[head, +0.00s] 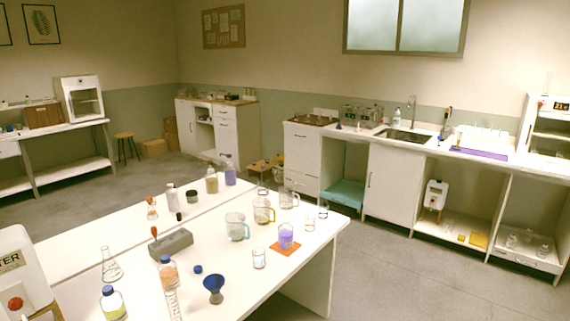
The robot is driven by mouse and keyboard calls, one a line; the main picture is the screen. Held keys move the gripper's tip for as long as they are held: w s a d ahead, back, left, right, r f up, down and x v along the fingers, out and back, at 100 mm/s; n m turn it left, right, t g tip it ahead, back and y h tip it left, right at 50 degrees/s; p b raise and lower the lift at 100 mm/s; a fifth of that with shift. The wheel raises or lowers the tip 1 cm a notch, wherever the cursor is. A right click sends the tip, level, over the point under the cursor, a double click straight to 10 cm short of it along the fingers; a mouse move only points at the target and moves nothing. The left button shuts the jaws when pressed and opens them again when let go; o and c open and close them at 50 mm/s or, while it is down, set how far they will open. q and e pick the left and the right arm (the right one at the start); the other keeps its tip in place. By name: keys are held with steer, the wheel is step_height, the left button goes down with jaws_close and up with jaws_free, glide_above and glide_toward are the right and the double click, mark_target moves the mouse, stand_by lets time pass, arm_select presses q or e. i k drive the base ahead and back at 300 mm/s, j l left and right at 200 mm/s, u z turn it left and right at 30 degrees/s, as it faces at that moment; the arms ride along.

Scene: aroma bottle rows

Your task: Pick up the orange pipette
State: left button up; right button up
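A small slim orange-brown piece (154,232), which may be the orange pipette, stands upright at the left end of a grey block (174,243) on the white table (232,262). It is too small to tell for certain. A small flask with an orange-red top (152,210) stands behind it. Neither of my grippers is in view.
A blue funnel (214,288) is near the front. A purple beaker (286,238) sits on an orange mat (287,252).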

mark_target(154, 230)
steer(key=i+j+u, duration=0.6)
steer(key=i+u, duration=0.15)
steer(key=i, duration=0.05)
